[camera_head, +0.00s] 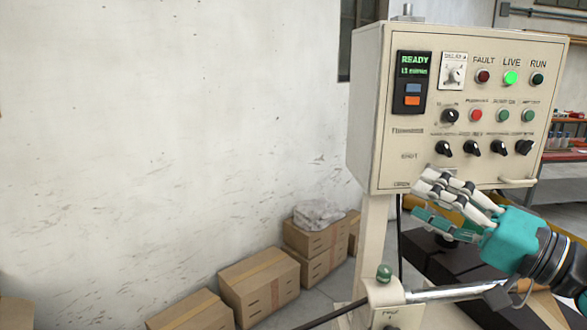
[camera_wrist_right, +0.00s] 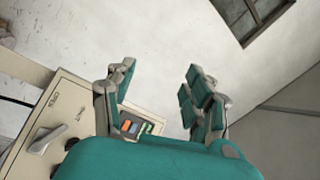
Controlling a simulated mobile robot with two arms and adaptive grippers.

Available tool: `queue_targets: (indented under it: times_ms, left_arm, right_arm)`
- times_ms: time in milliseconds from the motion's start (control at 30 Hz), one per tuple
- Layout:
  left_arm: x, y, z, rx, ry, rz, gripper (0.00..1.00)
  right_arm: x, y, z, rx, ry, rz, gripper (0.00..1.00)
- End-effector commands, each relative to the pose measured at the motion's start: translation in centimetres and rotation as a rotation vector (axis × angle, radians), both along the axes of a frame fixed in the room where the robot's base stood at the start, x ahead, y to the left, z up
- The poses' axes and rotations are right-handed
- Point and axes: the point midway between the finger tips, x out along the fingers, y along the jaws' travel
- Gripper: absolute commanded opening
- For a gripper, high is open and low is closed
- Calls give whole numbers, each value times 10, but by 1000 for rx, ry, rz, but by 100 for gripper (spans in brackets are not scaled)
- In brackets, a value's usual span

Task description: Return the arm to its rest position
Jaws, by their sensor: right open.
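My right gripper (camera_head: 440,197) comes in from the lower right in the head view. Its teal and white fingers are apart and empty, just below and in front of the lower edge of the control panel (camera_head: 385,165). In the right wrist view the open fingers of the right gripper (camera_wrist_right: 155,95) frame the panel's small screen, with bare wall beyond. The panel is a cream box with a display reading READY, a lit green LIVE lamp (camera_head: 511,78), dark knobs and coloured buttons. Whether the fingers touch the panel I cannot tell. My left gripper is not in view.
The panel stands on a cream post (camera_head: 372,240). Cardboard boxes (camera_head: 258,285) line the wall's foot. A shelf (camera_head: 565,155) stands at the right.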

Motion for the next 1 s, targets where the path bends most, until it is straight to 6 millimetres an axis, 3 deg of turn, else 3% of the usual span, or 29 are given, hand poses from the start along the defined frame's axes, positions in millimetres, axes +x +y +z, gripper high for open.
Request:
queue_targets:
  times_ms: [33, 100, 167, 200, 267, 300, 433, 467, 567, 700, 800, 1000]
  left_arm:
    - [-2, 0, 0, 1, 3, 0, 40]
    - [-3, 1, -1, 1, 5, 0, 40]
    - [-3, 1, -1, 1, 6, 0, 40]
    - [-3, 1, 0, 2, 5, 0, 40]
    - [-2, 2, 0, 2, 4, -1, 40]
    - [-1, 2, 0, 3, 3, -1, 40]
    - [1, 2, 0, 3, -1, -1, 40]
    - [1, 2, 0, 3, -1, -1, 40]
    - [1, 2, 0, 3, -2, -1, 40]
    - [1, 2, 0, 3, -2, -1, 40]
    - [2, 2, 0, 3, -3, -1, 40]
    - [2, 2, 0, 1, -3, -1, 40]
  right_arm:
    - [-8, 21, -6, 272, 145, 122, 53]
    - [-14, 28, -3, 732, 381, 281, 53]
    - [-11, 16, -7, 1156, 583, 395, 53]
    - [-4, 0, -17, 1447, 707, 455, 53]
    - [8, -29, -48, 1890, 861, 520, 53]
    - [14, -46, -72, 2148, 925, 544, 53]
    - [16, -83, -164, 2838, 976, 553, 53]
    - [13, -88, -187, -2909, -937, -530, 53]
    - [-7, -97, -261, -2618, -625, -368, 53]
    - [-55, -90, -352, -2253, -228, -185, 53]
    - [-93, -77, -398, -2048, -3, -87, 53]
    - [-159, -47, -452, -1748, 325, 46, 53]
